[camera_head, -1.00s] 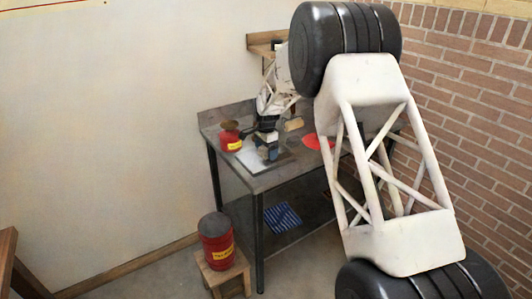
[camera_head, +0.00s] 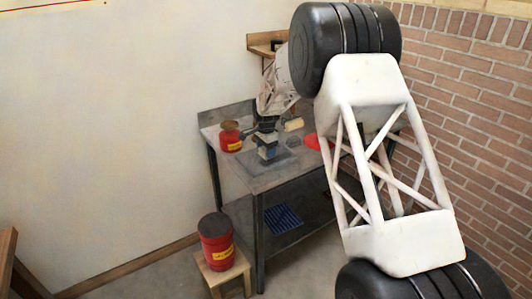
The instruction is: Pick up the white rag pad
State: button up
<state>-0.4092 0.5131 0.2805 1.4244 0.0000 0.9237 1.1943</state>
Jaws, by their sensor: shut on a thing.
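No flat white patch shows on the bench top around the gripper now. A grey flat plate lies on the bench under and beside the gripper. Its contact with the gripper cannot be told.
A red can (camera_head: 230,136) with a dark top stands on the bench left of my gripper. A cream-coloured piece (camera_head: 293,125) and a red round thing (camera_head: 312,141) are to the right. A larger red can (camera_head: 217,240) sits on a wooden stool; a blue striped item (camera_head: 282,218) lies on the lower shelf.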

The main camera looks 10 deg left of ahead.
jog(key=shift+r, duration=0.15)
jog(key=shift+r, duration=1.45)
jog(key=shift+s+d+r, duration=0.1)
jog(key=shift+s+r, duration=0.15)
jog(key=s+d, duration=0.2)
jog(key=s, duration=0.2)
jog(key=s+d+r, duration=0.1)
jog(key=s+d, duration=0.1)
jog(key=s, duration=0.3)
jog(key=s+d, duration=0.2)
jog(key=s, duration=0.3)
jog(key=shift+s+r, duration=0.15)
jog(key=shift+o, duration=1.4)
jog(key=shift+c, duration=0.8)
jog(key=w+a+r, duration=0.1)
jog(key=w, duration=1.1)
jog(key=w+a+r, duration=0.1)
jog(key=w+r, duration=0.1)
jog(key=w, duration=1)
